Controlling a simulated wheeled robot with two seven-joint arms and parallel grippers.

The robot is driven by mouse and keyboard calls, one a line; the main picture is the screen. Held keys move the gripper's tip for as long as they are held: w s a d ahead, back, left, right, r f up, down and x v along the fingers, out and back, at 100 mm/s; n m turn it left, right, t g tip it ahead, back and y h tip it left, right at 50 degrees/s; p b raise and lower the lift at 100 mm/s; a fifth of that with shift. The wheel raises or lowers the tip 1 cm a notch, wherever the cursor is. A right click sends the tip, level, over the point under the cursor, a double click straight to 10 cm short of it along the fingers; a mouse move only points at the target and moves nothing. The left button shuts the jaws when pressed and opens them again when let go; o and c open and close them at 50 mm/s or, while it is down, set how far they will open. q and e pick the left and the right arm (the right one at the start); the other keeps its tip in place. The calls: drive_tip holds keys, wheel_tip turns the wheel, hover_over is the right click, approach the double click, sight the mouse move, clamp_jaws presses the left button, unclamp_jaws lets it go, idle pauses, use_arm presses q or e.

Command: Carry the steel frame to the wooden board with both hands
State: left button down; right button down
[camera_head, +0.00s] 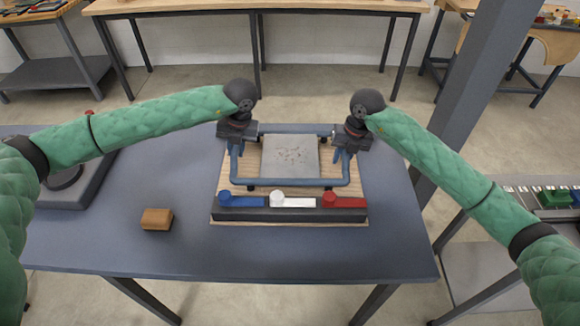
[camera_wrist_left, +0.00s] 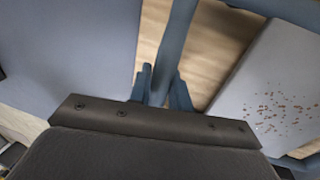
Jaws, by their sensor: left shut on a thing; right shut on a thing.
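The steel frame (camera_head: 292,182) is a blue-grey tubular rectangle. It lies level over the wooden board (camera_head: 250,167) and surrounds a speckled grey plate. My left gripper (camera_head: 236,150) is shut on the frame's left side bar, and my right gripper (camera_head: 346,153) is shut on its right side bar. In the left wrist view the frame's bar (camera_wrist_left: 181,30) runs between the fingers of my left gripper (camera_wrist_left: 164,88), with the board's wood grain (camera_wrist_left: 208,45) behind it. I cannot tell whether the frame touches the board. The grippers partly hide the frame's far corners.
The grey plate (camera_head: 290,157) lies within the frame. A dark rail along the board's front holds blue (camera_head: 240,199), white (camera_head: 295,202) and red (camera_head: 345,201) levers. A brown block (camera_head: 157,219) sits on the blue-grey table (camera_head: 300,258). The table's front is clear. A post stands at right.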

use_arm(q)
drive_tip(key=c, duration=1.3)
unclamp_jaws()
use_arm(e)
drive_tip(key=c, duration=1.3)
unclamp_jaws()
use_arm(q)
wheel_tip(320, 180, up, 12)
drive_tip(key=d, duration=0.2)
drive_tip(key=shift+d+f, duration=0.15)
drive_tip(key=shift+f, duration=0.05)
use_arm(e)
drive_tip(key=r, duration=0.4)
drive_tip(key=d+r, duration=0.1)
drive_tip(key=r, duration=0.2)
drive_tip(key=d+r, duration=0.1)
drive_tip(key=r, duration=0.3)
drive_tip(key=shift+d+r, duration=0.2)
drive_tip(key=shift+r, duration=0.15)
